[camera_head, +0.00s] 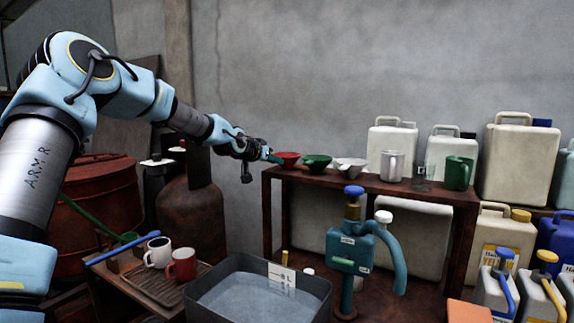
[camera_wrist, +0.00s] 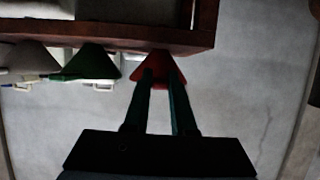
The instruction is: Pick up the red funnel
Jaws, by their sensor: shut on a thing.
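The red funnel (camera_head: 287,158) stands at the left end of the brown shelf (camera_head: 330,181), beside a green funnel (camera_head: 316,162). My gripper (camera_head: 268,154) reaches it from the left in the head view. In the wrist view, which looks upside down, the fingertips (camera_wrist: 160,77) are at the red funnel (camera_wrist: 162,68), shut on it. The funnel is still at the shelf's edge; I cannot tell whether it touches the board. The fingers hide part of its body in the wrist view.
A white funnel (camera_head: 349,167), a white mug (camera_head: 392,165), a clear beaker (camera_head: 422,174) and a green mug (camera_head: 458,173) stand further right on the shelf. Pale canisters (camera_head: 519,160) stand behind. A water basin (camera_head: 322,285) and a teal pump (camera_head: 349,252) are below.

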